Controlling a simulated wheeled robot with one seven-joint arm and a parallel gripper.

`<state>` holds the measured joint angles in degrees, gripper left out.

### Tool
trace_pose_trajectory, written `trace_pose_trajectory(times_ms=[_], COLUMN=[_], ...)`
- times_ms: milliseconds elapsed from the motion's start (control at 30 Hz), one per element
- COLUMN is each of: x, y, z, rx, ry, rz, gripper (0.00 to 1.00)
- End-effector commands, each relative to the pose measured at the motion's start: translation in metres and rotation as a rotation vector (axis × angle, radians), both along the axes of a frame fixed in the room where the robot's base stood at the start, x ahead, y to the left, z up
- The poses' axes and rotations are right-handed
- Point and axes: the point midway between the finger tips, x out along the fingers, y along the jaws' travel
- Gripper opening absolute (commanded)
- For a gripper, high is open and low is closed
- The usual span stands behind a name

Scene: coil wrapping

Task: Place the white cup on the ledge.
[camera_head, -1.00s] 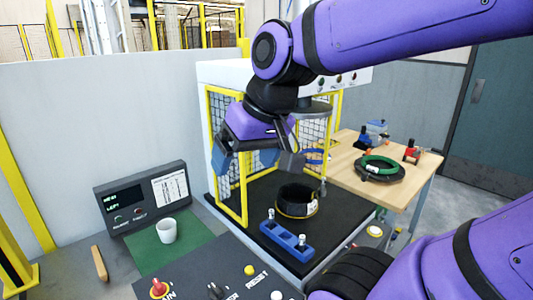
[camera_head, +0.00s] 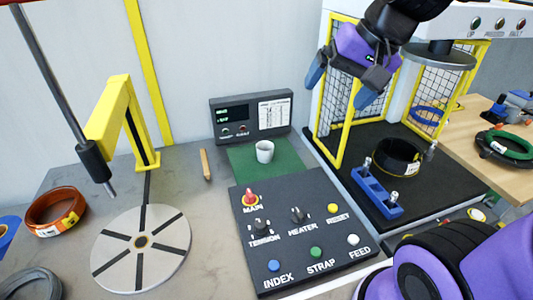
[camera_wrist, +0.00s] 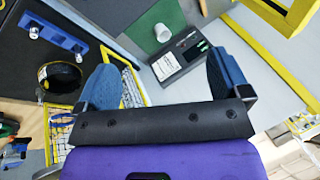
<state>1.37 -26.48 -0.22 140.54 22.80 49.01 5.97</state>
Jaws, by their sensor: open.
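The white cup (camera_head: 264,151) stands upright on a green mat (camera_head: 284,168) in front of the grey display box. It also shows in the wrist view (camera_wrist: 161,31), beyond the fingers. My gripper (camera_head: 341,94) is open and empty, raised in front of the yellow-framed machine, to the right of the cup and above it. In the wrist view its two blue fingers (camera_wrist: 167,80) are spread wide apart with nothing between them. I cannot tell which surface is the ledge.
The display box (camera_head: 251,115) stands behind the cup. A control panel (camera_head: 290,275) with knobs and buttons lies in front. A black coil (camera_head: 397,157) and a blue block (camera_head: 377,193) are on the machine's bed. A round turntable (camera_head: 141,248) and a copper coil (camera_head: 56,211) are at left.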

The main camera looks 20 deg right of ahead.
Motion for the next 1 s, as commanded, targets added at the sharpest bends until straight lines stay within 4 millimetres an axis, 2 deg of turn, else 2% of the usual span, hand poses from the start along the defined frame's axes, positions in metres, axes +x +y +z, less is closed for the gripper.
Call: trace_pose_trajectory(times_ms=[33, 300, 567, 767, 1000], x=[0.013, 0.076, 0.139, 0.185, 0.235], y=[0.004, 0.020, 0.026, 0.023, 0.011], z=[-0.006, -0.031, -0.069, -0.108, -0.168], rx=[0.048, 0.296, 0.509, 0.653, 0.804], ry=[0.030, 0.163, 0.297, 0.397, 0.510], rz=[-0.039, -0.276, -0.541, -0.768, -1.066], gripper=[0.95, 0.95, 0.95, 0.95, 0.95])
